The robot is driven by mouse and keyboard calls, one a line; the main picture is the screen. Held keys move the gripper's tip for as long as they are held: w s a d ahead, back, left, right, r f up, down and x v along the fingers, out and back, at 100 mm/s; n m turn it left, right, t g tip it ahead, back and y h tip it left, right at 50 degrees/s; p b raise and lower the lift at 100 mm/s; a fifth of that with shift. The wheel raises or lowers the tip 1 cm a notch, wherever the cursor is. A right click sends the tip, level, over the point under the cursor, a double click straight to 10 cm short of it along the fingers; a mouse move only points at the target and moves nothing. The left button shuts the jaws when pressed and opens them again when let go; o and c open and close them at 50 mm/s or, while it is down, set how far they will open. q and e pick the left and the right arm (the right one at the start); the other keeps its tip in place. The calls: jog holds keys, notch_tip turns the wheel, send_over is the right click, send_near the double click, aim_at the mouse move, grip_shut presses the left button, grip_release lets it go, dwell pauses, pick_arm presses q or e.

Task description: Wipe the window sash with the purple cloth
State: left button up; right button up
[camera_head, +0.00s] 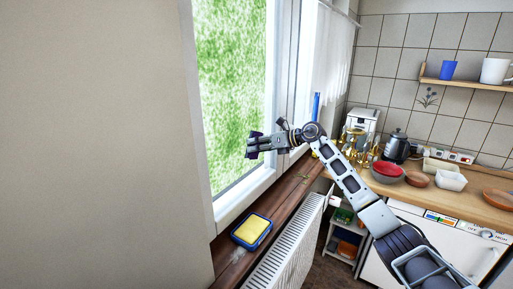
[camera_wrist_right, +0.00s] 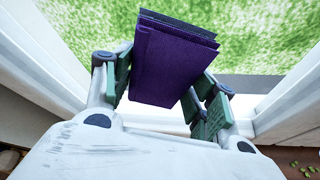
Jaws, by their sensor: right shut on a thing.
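My right gripper (camera_head: 252,146) is in front of the window, close to the sash (camera_head: 272,95). In the right wrist view, the gripper (camera_wrist_right: 165,98) is shut on the folded purple cloth (camera_wrist_right: 170,62), which sticks out past the fingertips towards the glass. The cloth shows as a small dark patch in the head view. The white sash's lower rail (camera_wrist_right: 175,118) shows below the cloth in the right wrist view. I cannot tell whether the cloth touches the window. My left gripper is not in view.
A yellow sponge in a blue tray (camera_head: 251,230) lies on the brown windowsill (camera_head: 283,199). A white radiator (camera_head: 288,245) stands below the sill. A counter (camera_head: 455,197) at the right holds bowls, a black kettle (camera_head: 397,147) and gold cups. A blue bottle (camera_head: 316,105) stands near the window.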

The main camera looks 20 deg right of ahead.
aim_at(253, 153)
jog(key=shift+f, duration=0.1)
dwell(0.3)
jog(key=shift+f+b, duration=0.65)
jog(key=shift+f, duration=0.4)
jog(key=shift+s, duration=0.1)
jog(key=shift+s+a+r+p, duration=0.15)
jog(key=shift+s+a, duration=0.25)
jog(key=shift+a, duration=0.2)
jog(key=shift+s+a+f+p, duration=0.1)
jog(key=shift+s+a+p, duration=0.05)
jog(key=shift+s+a, duration=0.35)
jog(key=shift+a, duration=0.15)
jog(key=shift+s+a+p, duration=0.35)
jog(key=shift+s+a, duration=0.5)
jog(key=shift+a, duration=0.3)
jog(key=shift+s+d, duration=0.1)
